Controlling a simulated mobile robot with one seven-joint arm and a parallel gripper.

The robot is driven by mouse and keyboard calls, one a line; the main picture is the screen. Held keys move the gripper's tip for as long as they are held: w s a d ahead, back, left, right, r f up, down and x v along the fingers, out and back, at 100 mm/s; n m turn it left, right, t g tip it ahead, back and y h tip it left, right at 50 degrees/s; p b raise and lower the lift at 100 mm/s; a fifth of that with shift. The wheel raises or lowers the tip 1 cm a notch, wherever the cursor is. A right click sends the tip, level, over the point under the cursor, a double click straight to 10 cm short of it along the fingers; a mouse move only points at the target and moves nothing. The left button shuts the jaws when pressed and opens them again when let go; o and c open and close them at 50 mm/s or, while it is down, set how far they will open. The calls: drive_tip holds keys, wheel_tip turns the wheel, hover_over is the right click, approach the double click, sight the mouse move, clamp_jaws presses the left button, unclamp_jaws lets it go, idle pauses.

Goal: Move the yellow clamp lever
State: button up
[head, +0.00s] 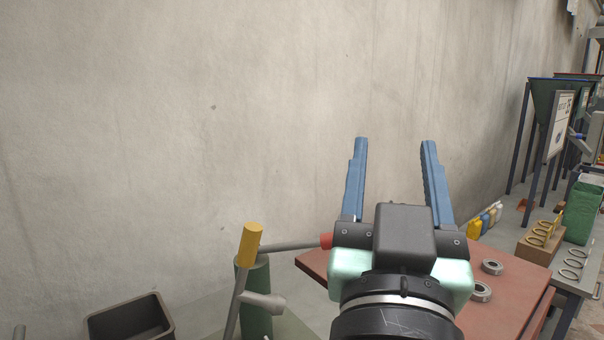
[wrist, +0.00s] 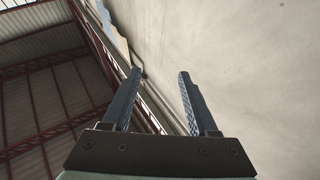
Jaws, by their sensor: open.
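A lever with a yellow grip (head: 249,243) and a grey shaft stands nearly upright, leaning slightly, in the lower middle of the head view. I take it to be the yellow clamp lever. My gripper (head: 395,142) is to its right and higher in the picture, with its blue fingers pointing up and spread apart. Nothing is between the fingers. The wrist view shows the same open, empty fingers (wrist: 160,73) against the wall and roof; the lever does not show there. The lower end of the lever is cut off by the frame's bottom edge.
A grey rod with a red end (head: 326,241) reaches from near the lever to beside my gripper. A green post (head: 257,300) stands by the lever. A dark bin (head: 97,322) is at lower left. A reddish table (head: 518,285) with metal rings is at right. A bare wall (head: 200,120) fills the back.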

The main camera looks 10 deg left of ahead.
drive_tip(key=w+a+r+n+g+y+p, duration=0.15)
drive_tip(key=w+r+g+p, duration=0.3)
drive_tip(key=r+p, duration=0.8)
drive_tip(key=n+g+p, duration=1.6)
drive_tip(key=n+g, duration=0.2)
drive_tip(key=n, duration=0.7)
hover_over(250, 257)
wheel_tip(250, 257, down, 13)
drive_tip(key=shift+m+t+h, duration=0.25)
drive_tip(key=shift+h, duration=0.1)
drive_tip(key=f, duration=0.4)
drive_tip(key=f+b, duration=0.1)
drive_tip(key=f, duration=0.3)
drive_tip(key=w+f+b, duration=0.1)
drive_tip(key=f, duration=0.3)
drive_tip(key=shift+a+f, duration=0.25)
drive_tip(key=shift+f, duration=0.1)
drive_tip(key=shift+c, duration=0.3)
